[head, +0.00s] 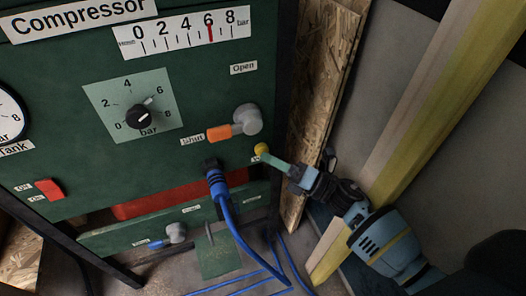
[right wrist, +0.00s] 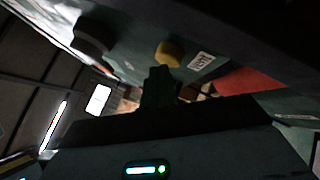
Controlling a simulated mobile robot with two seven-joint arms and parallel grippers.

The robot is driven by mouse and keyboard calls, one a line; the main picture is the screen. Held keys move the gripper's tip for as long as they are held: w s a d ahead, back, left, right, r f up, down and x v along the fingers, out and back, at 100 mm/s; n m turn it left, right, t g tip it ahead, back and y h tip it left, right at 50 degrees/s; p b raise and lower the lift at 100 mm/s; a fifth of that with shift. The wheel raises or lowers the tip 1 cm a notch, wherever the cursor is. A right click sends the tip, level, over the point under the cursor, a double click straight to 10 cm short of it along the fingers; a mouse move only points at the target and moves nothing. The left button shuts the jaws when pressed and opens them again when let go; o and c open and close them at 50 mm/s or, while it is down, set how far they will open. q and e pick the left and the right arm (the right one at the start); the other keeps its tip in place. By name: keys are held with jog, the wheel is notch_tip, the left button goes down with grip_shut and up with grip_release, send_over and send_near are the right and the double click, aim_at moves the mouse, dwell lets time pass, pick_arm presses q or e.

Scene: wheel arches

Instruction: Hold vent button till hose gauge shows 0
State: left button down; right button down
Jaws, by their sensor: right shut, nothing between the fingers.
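The green compressor panel (head: 90,165) fills the left of the head view. The straight gauge (head: 185,32) at its top has a red needle (head: 210,27) at about 6 on a bar scale; its small name is hard to read. A small yellow button (head: 261,149) sits below the grey valve; in the right wrist view it (right wrist: 170,53) is just beyond the fingers, beside a label. My right gripper (head: 268,158) is shut and empty, its tip at the button's lower right edge. I cannot tell whether it touches or presses it. My left gripper is out of view.
An orange valve handle (head: 219,132) points at "Shut" above the button. A blue hose (head: 228,213) hangs from its coupling just below. A pressure knob (head: 140,118) and red switch (head: 48,188) are further left. Board (head: 320,85) and a yellowish beam (head: 425,110) stand at right.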

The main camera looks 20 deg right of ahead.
jog(key=shift+w, duration=0.35)
dwell(0.8)
dwell(0.8)
jog(key=shift+s, duration=0.15)
dwell(0.4)
jog(key=shift+s, duration=0.85)
